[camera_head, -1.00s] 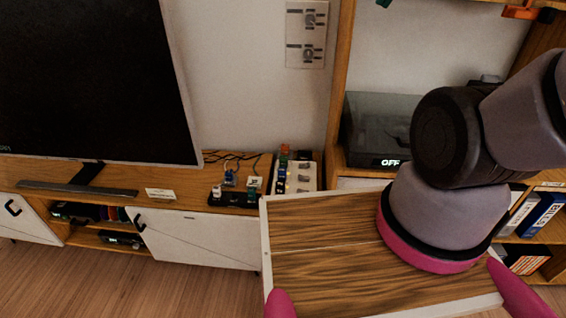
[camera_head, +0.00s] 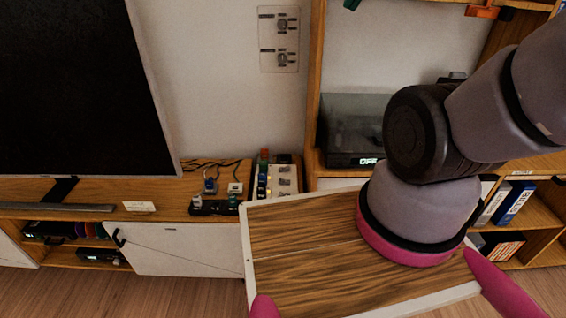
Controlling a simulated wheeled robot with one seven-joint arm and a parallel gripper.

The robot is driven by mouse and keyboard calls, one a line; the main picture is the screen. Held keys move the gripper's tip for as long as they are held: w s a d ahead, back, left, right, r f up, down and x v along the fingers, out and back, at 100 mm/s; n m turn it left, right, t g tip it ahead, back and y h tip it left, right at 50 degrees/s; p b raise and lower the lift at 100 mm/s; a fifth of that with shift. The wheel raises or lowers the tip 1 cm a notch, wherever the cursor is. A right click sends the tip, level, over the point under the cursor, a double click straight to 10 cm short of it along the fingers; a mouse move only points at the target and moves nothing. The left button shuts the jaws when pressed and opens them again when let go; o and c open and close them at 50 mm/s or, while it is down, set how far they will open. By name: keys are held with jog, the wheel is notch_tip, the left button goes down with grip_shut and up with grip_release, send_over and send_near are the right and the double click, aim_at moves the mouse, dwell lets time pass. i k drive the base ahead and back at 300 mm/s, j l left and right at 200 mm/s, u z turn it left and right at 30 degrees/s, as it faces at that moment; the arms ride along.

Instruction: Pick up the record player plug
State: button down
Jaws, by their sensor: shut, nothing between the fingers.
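Several plugs with coloured parts sit in a black power strip (camera_head: 215,206) on the wooden media console. More stand in a pale block (camera_head: 285,178) just right of it. I cannot tell which plug belongs to the record player. What looks like the record player (camera_head: 345,140), a dark box with a smoky lid and a lit "OFF" display, stands on the shelf at the right. My arm reaches down at the right in front of the shelves. Its gripper is not visible, and no plug shows in its hold.
A wood-grain panel with a white rim (camera_head: 245,240) covers the lower middle, in front of the console. A large dark TV (camera_head: 75,90) stands left on the console (camera_head: 165,208). A wall plate (camera_head: 279,38) is above the strips.

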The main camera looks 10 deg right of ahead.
aim_at(264, 166)
jog(key=i+j, duration=0.2)
jog(key=j, duration=0.15)
jog(key=i+j, duration=0.2)
jog(key=j, duration=0.15)
jog(key=i+j, duration=0.25)
jog(key=j, duration=0.1)
